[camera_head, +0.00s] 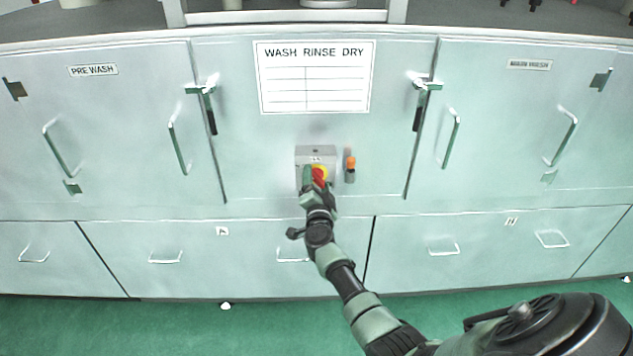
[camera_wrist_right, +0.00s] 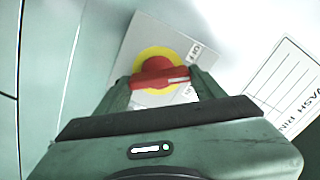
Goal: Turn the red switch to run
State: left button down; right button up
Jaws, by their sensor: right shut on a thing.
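The red switch (camera_head: 319,176) sits on a yellow round plate on a small grey box (camera_head: 315,152) in the middle of the cabinet front. In the right wrist view the red switch (camera_wrist_right: 160,73) shows between the two fingers, its handle lying nearly level in that picture. My right gripper (camera_head: 312,180) reaches up to the box and is shut on the red switch; it also shows in the right wrist view (camera_wrist_right: 165,84). The gripper hides part of the switch and the lower box in the head view. My left gripper is not in view.
An orange-topped grey fitting (camera_head: 350,164) is mounted just right of the box. A "WASH RINSE DRY" sign (camera_head: 315,77) is above. Cabinet doors with handles (camera_head: 180,147) and latches stand on both sides, drawers below. The green floor (camera_head: 150,325) in front is clear.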

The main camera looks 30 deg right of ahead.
jog(key=m, duration=0.3)
jog(key=shift+f+m+b, duration=0.25)
jog(key=shift+m+b, duration=0.05)
jog(key=shift+m, duration=0.1)
jog(key=shift+s+m+b, duration=0.1)
jog(key=shift+m+b, duration=0.25)
jog(key=shift+m, duration=1.35)
jog(key=o, duration=1.4)
jog(key=shift+r, duration=0.1)
jog(key=shift+c, duration=0.2)
jog(key=p+v, duration=0.1)
jog(key=v, duration=0.6)
jog(key=shift+s+a, duration=0.2)
jog(key=shift+s, duration=0.15)
